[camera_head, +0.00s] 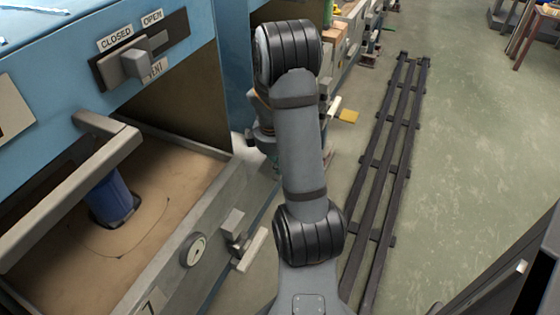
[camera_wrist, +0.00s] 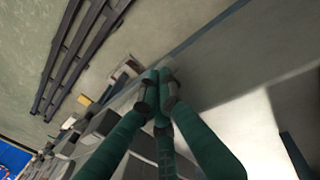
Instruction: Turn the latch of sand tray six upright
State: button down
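My gripper (camera_wrist: 160,88) shows in the wrist view as green fingers with dark tips drawn together; they look shut, with nothing seen between them. In the head view my arm hides most of it. The near sand tray (camera_head: 208,212), at the left, has a round gauge (camera_head: 194,250) and a latch with a pale bar (camera_head: 252,249) slanting on its front. Its number plate (camera_head: 152,303) is cut off. Farther along the row a latch with a yellow end (camera_head: 347,116) sticks out sideways, partly behind my arm. I cannot read which tray is six.
A blue oven housing (camera_head: 190,50) with a CLOSED/OPEN vent slider (camera_head: 128,64) stands at the left. Dark floor rails (camera_head: 385,165) run along the row.

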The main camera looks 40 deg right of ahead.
jog(key=shift+a+f+b, duration=0.1)
jog(key=shift+f+b, duration=0.55)
jog(key=shift+f, duration=0.55)
jog(key=shift+f+b, duration=0.3)
jog(key=shift+f, duration=0.25)
jog(key=shift+d+f, duration=0.2)
jog(key=shift+d, duration=0.05)
